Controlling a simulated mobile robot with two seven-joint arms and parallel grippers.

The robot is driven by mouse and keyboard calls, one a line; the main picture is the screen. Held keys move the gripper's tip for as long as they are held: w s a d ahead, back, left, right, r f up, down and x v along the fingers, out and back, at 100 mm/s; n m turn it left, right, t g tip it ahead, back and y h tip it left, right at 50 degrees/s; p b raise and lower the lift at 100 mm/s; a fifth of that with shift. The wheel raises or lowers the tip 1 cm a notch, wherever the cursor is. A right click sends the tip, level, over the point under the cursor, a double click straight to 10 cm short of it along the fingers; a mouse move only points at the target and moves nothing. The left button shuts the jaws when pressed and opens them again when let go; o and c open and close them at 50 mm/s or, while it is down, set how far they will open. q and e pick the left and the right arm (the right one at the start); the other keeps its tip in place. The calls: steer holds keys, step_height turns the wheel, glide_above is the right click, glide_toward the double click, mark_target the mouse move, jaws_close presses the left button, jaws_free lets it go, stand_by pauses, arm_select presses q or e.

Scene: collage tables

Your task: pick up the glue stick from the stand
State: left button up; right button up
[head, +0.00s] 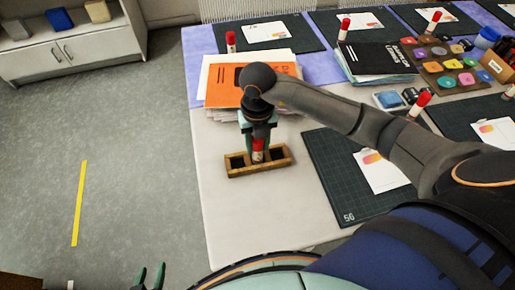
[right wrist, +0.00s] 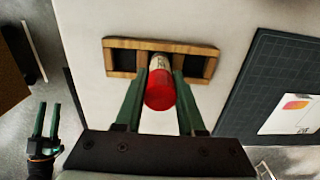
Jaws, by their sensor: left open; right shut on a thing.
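The glue stick (head: 258,150) has a red cap and a pale body. It stands at the middle of a small wooden stand (head: 270,168) on the near left of the table. In the right wrist view the glue stick (right wrist: 160,85) lies between the green fingers of my right gripper (right wrist: 160,88), which is shut on it. The stand (right wrist: 110,43) shows there with a dark opening on each side. The foot of the stick is partly hidden, so I cannot tell whether it is clear of the stand. My left gripper (head: 149,277) is open and empty, low over the floor beside the table.
A dark cutting mat (head: 330,185) with a printed card lies right of the stand. An orange booklet on stacked papers (head: 225,90) lies behind it. More red-capped sticks, mats and a paint tray (head: 450,75) fill the back. The table's left edge is close.

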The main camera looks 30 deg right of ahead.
jaws_close()
